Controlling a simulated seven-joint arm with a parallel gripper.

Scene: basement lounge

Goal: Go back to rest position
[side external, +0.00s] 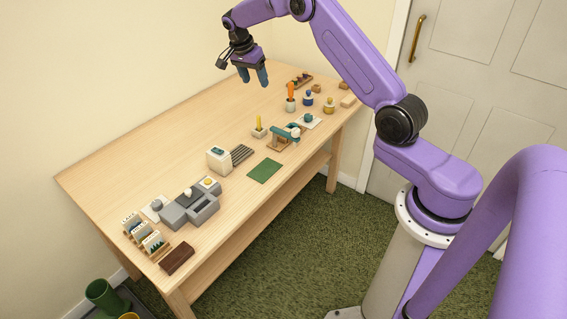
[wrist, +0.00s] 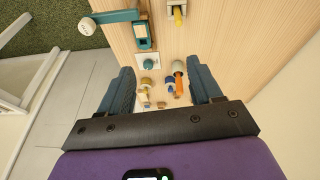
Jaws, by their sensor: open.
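My gripper (side external: 254,76) is open and empty. It hangs in the air above the back part of the wooden table (side external: 120,165), its blue fingers pointing down. In the wrist view the two blue fingers (wrist: 163,88) are spread wide, with tabletop and small objects seen far below between them. Nothing touches the fingers.
Below and right of my gripper stand an orange-topped holder (side external: 291,97), a blue-topped bottle (side external: 308,99), a yellow bottle (side external: 329,105) and a teal lamp-like device (side external: 285,135). A grey machine (side external: 190,203) sits at the near end. The table's left back is bare. A white door (side external: 490,80) stands behind.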

